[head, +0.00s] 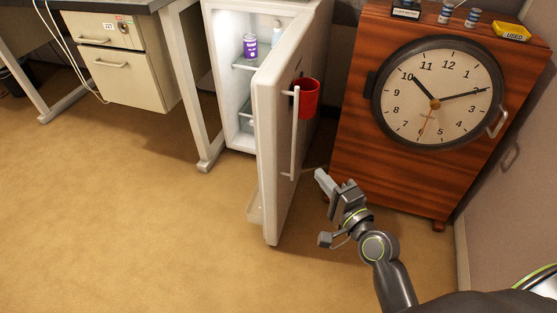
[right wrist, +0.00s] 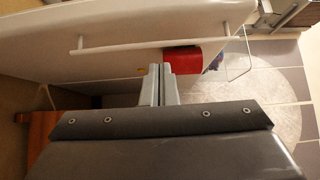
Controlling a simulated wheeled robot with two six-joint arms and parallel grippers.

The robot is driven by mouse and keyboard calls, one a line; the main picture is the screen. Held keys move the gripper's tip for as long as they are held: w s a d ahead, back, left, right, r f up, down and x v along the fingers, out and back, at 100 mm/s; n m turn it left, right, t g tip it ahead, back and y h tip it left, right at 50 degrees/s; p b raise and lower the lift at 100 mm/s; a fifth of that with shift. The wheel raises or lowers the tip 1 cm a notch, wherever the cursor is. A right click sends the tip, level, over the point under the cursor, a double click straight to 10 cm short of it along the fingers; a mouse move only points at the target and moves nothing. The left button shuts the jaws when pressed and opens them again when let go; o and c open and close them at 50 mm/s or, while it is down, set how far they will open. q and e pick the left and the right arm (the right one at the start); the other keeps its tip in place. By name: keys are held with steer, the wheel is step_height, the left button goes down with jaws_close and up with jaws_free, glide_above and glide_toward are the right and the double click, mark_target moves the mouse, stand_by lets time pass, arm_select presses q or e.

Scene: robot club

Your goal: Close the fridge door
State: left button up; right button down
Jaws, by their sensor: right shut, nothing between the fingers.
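My right gripper (head: 321,176) is shut and empty, just right of the door's outer face near the handle's lower end. In the right wrist view the shut fingers (right wrist: 160,70) point at the door (right wrist: 110,35); contact cannot be told. My left gripper is out of view.
A wooden cabinet (head: 345,130) with a big clock (head: 437,92) on its front stands right of the fridge, close to my right arm. A desk leg (head: 190,90) and drawer unit (head: 124,60) are left of the fridge. The carpet (head: 120,210) in front is clear.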

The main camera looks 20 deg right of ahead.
glide_toward(278, 139)
steer(key=w+d, duration=0.2)
steer(key=w, duration=0.2)
steer(key=shift+w+a, duration=0.25)
steer(key=shift+a, duration=0.35)
steer(key=shift+w+a, duration=0.25)
steer(key=shift+a, duration=0.3)
steer(key=shift+w+a, duration=0.3)
steer(key=shift+a, duration=0.2)
